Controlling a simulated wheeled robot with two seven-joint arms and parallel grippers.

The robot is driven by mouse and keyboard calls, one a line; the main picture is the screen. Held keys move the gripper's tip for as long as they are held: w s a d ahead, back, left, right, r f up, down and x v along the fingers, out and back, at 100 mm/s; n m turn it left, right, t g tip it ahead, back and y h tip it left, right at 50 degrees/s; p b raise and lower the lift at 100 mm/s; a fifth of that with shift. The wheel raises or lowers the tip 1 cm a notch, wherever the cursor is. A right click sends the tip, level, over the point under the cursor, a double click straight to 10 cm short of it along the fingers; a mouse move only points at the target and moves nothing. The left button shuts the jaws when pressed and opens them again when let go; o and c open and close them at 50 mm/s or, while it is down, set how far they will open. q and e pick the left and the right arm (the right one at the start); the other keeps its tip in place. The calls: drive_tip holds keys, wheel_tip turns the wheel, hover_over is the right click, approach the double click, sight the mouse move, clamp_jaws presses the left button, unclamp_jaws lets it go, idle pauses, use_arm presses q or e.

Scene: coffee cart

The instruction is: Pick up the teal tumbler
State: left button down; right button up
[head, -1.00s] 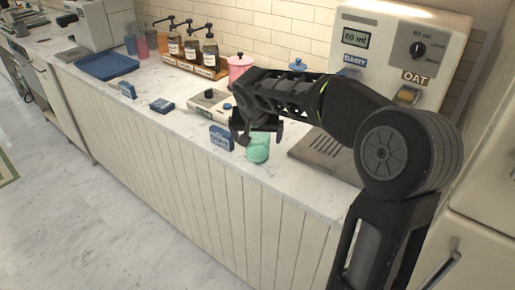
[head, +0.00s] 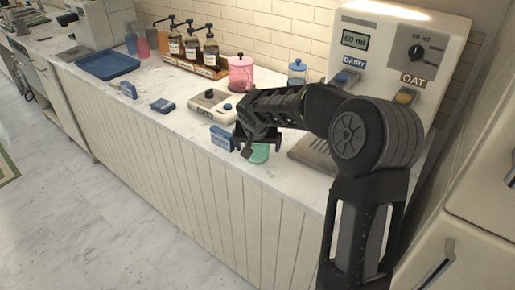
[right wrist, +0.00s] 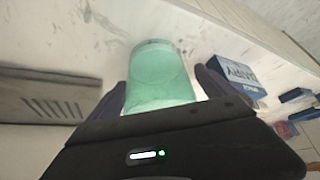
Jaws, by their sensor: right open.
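The teal tumbler (head: 260,154) stands on the counter in front of the milk dispenser, partly hidden behind my right gripper in the head view. In the right wrist view the tumbler (right wrist: 160,78) fills the space ahead of the palm. My right gripper (head: 246,144) is open. In the right wrist view its two dark fingers (right wrist: 160,90) lie on either side of the tumbler, and I cannot tell whether they touch it. My left gripper is not in view.
A blue DAIRY box (head: 222,137) stands close beside the tumbler; it also shows in the right wrist view (right wrist: 236,76). The dispenser (head: 400,60) and its drip grate (head: 312,152) are to the right. A white scale (head: 213,105) and a pink canister (head: 241,73) are behind.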

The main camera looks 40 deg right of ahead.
drive_tip(key=shift+c, duration=0.5)
drive_tip(key=c, duration=1.6)
drive_tip(key=shift+r, duration=0.2)
wheel_tip(320, 180, up, 10)
drive_tip(key=shift+b, duration=0.35)
idle(0.3)
drive_tip(key=shift+f, duration=0.15)
idle(0.4)
